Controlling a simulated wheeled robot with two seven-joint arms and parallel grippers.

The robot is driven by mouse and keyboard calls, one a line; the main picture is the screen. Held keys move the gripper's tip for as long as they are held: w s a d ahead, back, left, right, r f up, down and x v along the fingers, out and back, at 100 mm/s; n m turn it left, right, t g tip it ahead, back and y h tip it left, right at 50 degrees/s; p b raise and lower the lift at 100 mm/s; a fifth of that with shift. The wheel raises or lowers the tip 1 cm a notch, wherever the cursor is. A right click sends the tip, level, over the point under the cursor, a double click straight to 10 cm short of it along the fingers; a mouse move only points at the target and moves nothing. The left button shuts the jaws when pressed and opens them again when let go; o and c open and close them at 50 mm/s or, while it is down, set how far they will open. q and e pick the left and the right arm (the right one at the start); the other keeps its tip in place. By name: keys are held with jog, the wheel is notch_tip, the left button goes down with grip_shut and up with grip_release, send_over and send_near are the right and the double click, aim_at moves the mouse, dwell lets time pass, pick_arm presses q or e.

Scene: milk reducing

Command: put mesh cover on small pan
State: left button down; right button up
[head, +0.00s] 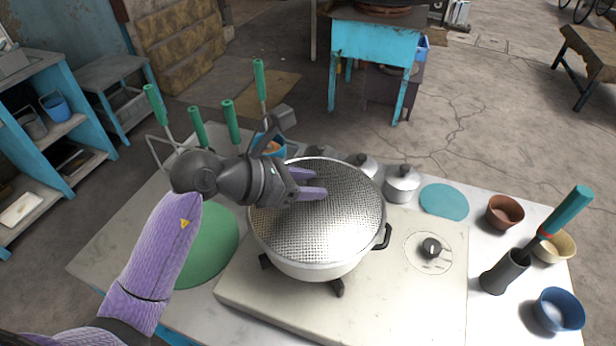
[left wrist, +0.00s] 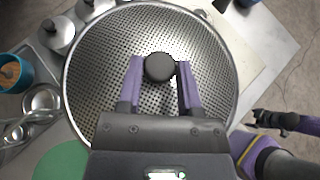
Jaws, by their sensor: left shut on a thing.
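The round silver mesh cover (head: 340,220) lies over the mouth of the light metal pan (head: 325,268), and no clear gap shows between their rims. The pan stands on the burner and its dark side handle (head: 384,237) points right. My left gripper (head: 318,184) reaches over the cover from the left and is shut on its knob. In the left wrist view its purple fingers (left wrist: 162,78) lie on either side of the black knob (left wrist: 159,66), and the mesh (left wrist: 100,60) fills the middle. The pan's inside is hidden.
The pale stove (head: 400,290) has a black dial (head: 432,247) at right. A green round mat (head: 210,245) lies left. Lidded pots (head: 402,184) and a teal disc (head: 444,201) are behind. Bowls (head: 558,309) and a dark holder (head: 505,272) stand right; green-handled tools (head: 231,122) stand back left.

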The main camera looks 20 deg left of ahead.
pick_arm(q)
jog(key=shift+f+b, duration=0.45)
jog(key=shift+f, duration=0.15)
dwell(0.3)
jog(key=shift+c, duration=1)
grip_release()
jog(key=v, duration=1)
jog(key=shift+p, duration=0.3)
jog(key=v, duration=0.6)
jog(key=shift+p, duration=0.4)
